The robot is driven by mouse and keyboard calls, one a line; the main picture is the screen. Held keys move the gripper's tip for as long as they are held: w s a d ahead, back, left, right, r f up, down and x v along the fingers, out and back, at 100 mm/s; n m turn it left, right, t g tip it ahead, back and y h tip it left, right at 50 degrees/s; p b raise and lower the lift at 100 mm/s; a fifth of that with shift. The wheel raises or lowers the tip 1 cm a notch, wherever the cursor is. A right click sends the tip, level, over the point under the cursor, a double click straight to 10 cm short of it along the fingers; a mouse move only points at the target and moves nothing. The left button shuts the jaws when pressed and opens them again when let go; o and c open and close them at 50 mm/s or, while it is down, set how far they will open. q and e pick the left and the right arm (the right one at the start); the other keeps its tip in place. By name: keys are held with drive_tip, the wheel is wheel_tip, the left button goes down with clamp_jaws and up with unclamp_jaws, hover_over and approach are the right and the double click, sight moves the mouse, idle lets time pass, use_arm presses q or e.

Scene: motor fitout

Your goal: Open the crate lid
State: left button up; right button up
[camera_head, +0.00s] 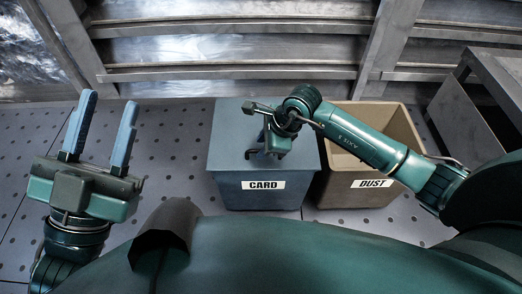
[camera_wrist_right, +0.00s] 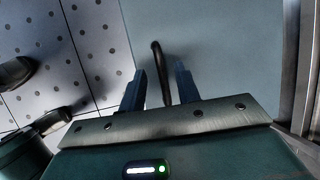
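The crate marked CARD (camera_head: 230,194) stands on the floor in the middle of the head view. Its flat grey-blue lid (camera_head: 232,128) lies shut on top; it also fills much of the right wrist view (camera_wrist_right: 228,50). A dark curved handle (camera_wrist_right: 157,58) on the lid shows in the right wrist view. My right gripper (camera_head: 262,146) is over the lid, fingers pointing down at it. Its two blue fingers stand apart on either side of the handle, with gaps visible. My left gripper (camera_head: 108,101) is open and empty, away to the left.
An open tan bin marked DUST (camera_head: 343,192) stands right beside the crate, under my right forearm. A metal slatted wall (camera_head: 230,50) runs behind. A grey metal stand (camera_head: 490,85) is at the far right. The perforated floor (camera_head: 170,130) left of the crate is clear.

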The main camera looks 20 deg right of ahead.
drive_tip(key=shift+x, duration=0.8)
drive_tip(key=shift+c, duration=0.2)
clamp_jaws()
